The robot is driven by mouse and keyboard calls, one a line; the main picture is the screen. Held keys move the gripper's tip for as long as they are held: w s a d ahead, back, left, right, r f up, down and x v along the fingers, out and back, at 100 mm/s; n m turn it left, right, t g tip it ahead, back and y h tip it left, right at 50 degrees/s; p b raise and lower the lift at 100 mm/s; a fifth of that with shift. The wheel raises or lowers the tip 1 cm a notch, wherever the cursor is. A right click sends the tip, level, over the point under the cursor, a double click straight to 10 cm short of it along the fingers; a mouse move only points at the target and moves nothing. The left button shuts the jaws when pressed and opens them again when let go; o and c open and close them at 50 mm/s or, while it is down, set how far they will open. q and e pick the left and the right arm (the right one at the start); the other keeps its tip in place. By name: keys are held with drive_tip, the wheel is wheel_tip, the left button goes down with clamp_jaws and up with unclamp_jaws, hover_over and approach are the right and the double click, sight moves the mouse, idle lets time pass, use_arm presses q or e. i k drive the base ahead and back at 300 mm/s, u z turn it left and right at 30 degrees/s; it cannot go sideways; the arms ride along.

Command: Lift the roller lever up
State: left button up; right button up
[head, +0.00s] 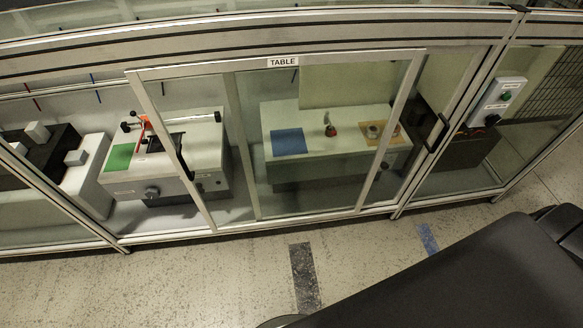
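Behind the framed glass front, a light grey machine (200,150) stands at the left. On its top are a red-orange part (144,128) and a black lever with round ends (130,124), next to a green square (118,158). I cannot tell for sure whether this lever is the roller lever, or its exact angle. Neither of my grippers shows in the head view.
A glass panel in a metal frame (233,150) labelled TABLE fronts the machine. A second grey bench (320,155) with a blue square (289,141) and a red knob (330,131) stands to the right. Open speckled floor (180,285) lies in front.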

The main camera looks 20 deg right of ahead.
sight(133, 114)
drive_tip(key=u, duration=1.85)
drive_tip(key=i, duration=1.2)
drive_tip(key=z, duration=2.9)
